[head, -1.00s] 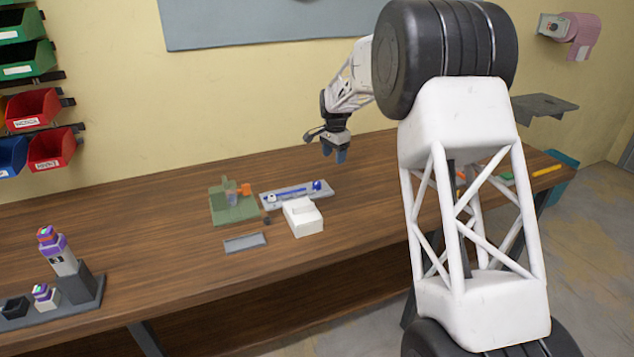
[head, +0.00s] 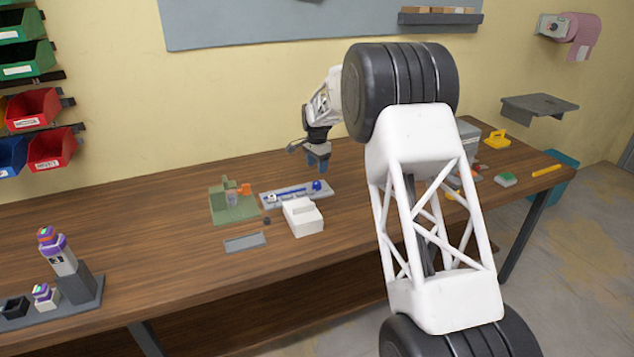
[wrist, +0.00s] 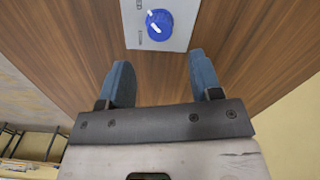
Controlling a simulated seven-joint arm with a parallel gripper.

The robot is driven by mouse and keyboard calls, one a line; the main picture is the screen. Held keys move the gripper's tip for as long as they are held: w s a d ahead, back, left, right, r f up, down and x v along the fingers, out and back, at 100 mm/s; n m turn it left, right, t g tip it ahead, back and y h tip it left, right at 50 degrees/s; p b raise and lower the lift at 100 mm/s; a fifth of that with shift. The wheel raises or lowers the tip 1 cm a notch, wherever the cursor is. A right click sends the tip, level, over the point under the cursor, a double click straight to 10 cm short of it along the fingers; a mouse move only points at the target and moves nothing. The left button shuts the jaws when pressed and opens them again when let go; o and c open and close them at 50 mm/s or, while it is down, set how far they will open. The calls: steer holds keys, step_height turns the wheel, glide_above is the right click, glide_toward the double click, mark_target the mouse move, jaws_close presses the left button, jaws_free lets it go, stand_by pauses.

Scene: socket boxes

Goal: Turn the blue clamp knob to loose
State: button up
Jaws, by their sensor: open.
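The blue clamp knob (head: 317,185) sits at the right end of a grey clamp plate (head: 327,194) on the wooden bench. In the wrist view the round knob (wrist: 159,23) has a white pointer line, tilted toward the upper left. Two small marks show on the plate to its left. My gripper (head: 318,166) hangs just above and behind the knob in the head view. In the wrist view its two blue-grey fingers (wrist: 162,82) are spread wide and empty, with the knob beyond their tips, not between them.
A white box (head: 303,218) stands in front of the clamp plate. A green fixture with an orange part (head: 233,203) is to its left, and a flat grey tray (head: 245,243) lies in front. More items lie at the bench's right end. The bench's left middle is clear.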

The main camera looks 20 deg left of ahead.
mark_target(317, 182)
steer(key=shift+f, duration=3.75)
steer(key=c, duration=0.9)
steer(key=shift+c, duration=0.2)
